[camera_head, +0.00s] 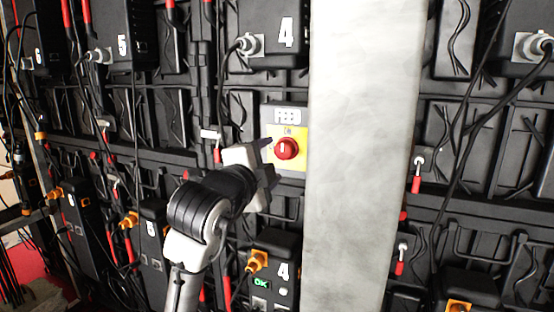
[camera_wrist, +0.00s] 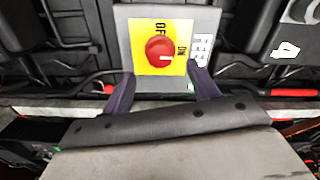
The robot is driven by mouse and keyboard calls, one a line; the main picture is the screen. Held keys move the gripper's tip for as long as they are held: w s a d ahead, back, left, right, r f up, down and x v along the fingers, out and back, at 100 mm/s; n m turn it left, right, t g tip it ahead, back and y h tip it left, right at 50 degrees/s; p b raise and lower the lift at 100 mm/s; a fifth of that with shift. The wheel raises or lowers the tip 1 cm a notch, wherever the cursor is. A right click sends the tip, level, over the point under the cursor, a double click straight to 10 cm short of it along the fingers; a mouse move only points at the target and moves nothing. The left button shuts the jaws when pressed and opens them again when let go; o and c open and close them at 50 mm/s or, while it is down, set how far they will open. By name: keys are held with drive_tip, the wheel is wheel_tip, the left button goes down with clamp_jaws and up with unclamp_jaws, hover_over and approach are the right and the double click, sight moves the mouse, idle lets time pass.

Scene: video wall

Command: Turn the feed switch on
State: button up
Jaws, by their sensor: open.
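The feed switch is a red rotary knob (camera_head: 286,148) on a yellow plate (camera_head: 299,160), fixed to a grey box beside a pale column. In the wrist view the knob (camera_wrist: 160,50) shows a short white mark, with OFF above it and ON to its right. I cannot tell for sure which label the mark points to. My gripper (camera_head: 269,160) is just left of and in front of the switch. In the wrist view its two dark fingers (camera_wrist: 163,88) are spread below the knob, apart from it, with nothing between them.
The pale column (camera_head: 365,150) stands close to the right of the switch. Black numbered boxes (camera_head: 273,35) with cables line the wall above. Another box marked 4 (camera_head: 274,265), with a green OK light, is below. Horizontal black rails and red-handled latches surround the area.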

drive_tip(key=v, duration=0.7)
drive_tip(key=shift+s+b, duration=0.4)
drive_tip(key=shift+a, duration=0.2)
